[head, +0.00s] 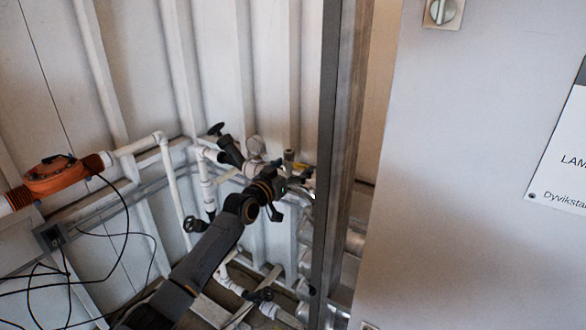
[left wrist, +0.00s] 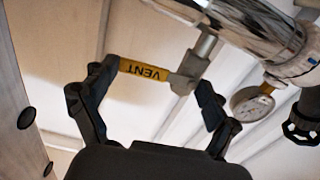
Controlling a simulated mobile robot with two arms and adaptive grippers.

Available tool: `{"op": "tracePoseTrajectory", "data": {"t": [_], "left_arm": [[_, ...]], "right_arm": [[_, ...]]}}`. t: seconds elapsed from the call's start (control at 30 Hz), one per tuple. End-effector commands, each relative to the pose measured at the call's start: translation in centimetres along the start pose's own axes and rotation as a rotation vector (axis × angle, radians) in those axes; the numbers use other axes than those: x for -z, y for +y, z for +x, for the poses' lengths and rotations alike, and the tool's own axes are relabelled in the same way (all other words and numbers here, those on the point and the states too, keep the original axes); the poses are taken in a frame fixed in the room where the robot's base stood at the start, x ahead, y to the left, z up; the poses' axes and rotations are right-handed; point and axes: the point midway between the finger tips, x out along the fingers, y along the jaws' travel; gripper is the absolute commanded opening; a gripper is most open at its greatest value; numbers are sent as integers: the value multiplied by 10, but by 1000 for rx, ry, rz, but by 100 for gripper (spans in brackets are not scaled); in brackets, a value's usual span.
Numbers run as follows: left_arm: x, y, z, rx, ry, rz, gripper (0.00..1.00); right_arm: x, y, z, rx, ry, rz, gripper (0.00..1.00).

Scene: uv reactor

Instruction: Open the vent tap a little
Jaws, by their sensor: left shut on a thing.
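The vent tap has a yellow lever (left wrist: 145,71) marked VENT, upside down in the left wrist view. The lever joins a grey metal valve body (left wrist: 190,72) below a pipe. My left gripper (head: 304,180) is at the tap beside the metal post. In the left wrist view its two dark fingers stand on either side of the lever and valve body, one at the lever's free end, and it is shut on the tap. In the head view a small yellow part of the tap (head: 301,166) shows just above the gripper. My right gripper is not in view.
A pressure gauge (left wrist: 252,103) and a black handwheel (left wrist: 302,125) are close to the tap. A tall metal post (head: 338,150) and a grey cabinet (head: 480,200) stand right of my left arm. An orange pipe fitting (head: 52,176) and loose cables are at left.

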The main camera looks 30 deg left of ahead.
Motion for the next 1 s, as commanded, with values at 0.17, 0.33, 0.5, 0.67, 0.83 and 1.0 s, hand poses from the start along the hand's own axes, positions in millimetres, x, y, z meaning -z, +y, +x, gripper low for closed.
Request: {"op": "tracePoseTrajectory", "data": {"t": [0.17,0.33,0.5,0.67,0.83,1.0], "left_arm": [[10,-1,0,0,1,-226,30],[14,-3,0,0,0,-372,30],[15,-4,0,0,0,-393,30],[15,-4,0,0,0,-390,30],[15,-4,0,0,0,-389,100],[15,-4,0,0,0,-389,100]], "right_arm": [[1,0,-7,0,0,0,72],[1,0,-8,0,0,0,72],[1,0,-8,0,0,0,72],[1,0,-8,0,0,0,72],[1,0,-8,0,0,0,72],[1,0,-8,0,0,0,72]]}}
